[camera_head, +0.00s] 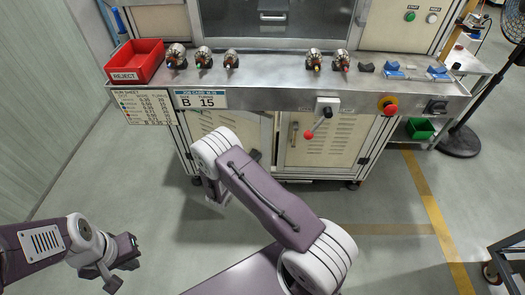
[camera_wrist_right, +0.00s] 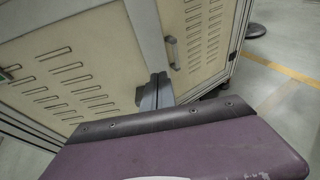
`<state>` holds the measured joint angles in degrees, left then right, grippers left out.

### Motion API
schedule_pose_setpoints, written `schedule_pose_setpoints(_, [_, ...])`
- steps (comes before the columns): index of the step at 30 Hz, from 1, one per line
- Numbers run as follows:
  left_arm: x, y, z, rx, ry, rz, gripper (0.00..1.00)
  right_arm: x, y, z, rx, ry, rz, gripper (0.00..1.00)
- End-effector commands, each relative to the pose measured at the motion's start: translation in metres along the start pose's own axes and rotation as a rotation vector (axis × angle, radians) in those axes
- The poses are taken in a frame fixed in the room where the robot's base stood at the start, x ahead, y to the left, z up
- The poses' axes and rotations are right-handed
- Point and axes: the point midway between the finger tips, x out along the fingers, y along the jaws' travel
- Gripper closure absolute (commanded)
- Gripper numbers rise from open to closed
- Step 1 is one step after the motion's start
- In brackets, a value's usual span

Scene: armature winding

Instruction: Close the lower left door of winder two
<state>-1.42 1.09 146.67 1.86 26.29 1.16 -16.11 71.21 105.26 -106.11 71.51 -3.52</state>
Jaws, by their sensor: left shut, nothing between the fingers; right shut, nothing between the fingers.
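The lower left door (camera_head: 235,122) is a cream louvred panel under the winder's counter, partly hidden by my right arm. In the right wrist view the door (camera_wrist_right: 60,62) fills the left side and looks nearly in line with the frame. I cannot tell whether it is fully closed. My right gripper (camera_wrist_right: 155,93) is shut and empty, low in front of the door's right edge by the middle post; contact is unclear. In the head view it is mostly hidden behind my forearm. My left gripper (camera_head: 112,278) is shut and empty, over the floor at lower left.
The lower right door (camera_head: 335,142) has an upright handle (camera_wrist_right: 173,52) and looks closed. A red-knobbed lever (camera_head: 309,134) juts out above it. The counter holds a red reject bin (camera_head: 135,60) and several armatures. A fan (camera_head: 460,140) stands at right. The floor at left is clear.

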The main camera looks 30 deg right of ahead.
Motion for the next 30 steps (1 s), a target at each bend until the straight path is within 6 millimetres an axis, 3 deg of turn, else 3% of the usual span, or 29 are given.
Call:
schedule_pose_setpoints(3, [0.003,0.0,0.0,0.0,0.0,0.0,1.0,0.024,-0.001,0.003,0.002,-0.001,-0.004,1.0])
schedule_pose_setpoints(9, [0.004,0.0,0.0,0.0,0.0,0.0,1.0,0.046,-0.001,0.01,0.001,0.0,-0.002,1.0])
schedule_pose_setpoints(23, [0.005,0.0,0.001,0.0,0.0,0.0,1.0,0.053,0.0,0.012,0.0,0.0,-0.001,1.0])
schedule_pose_setpoints(26, [0.013,0.0,0.001,0.0,0.0,0.0,1.0,0.069,0.0,0.014,0.006,0.001,-0.004,1.0])
schedule_pose_setpoints(30, [0.031,-0.001,0.003,0.0,0.0,0.0,1.0,0.108,0.0,0.023,0.008,-0.001,-0.006,1.0])
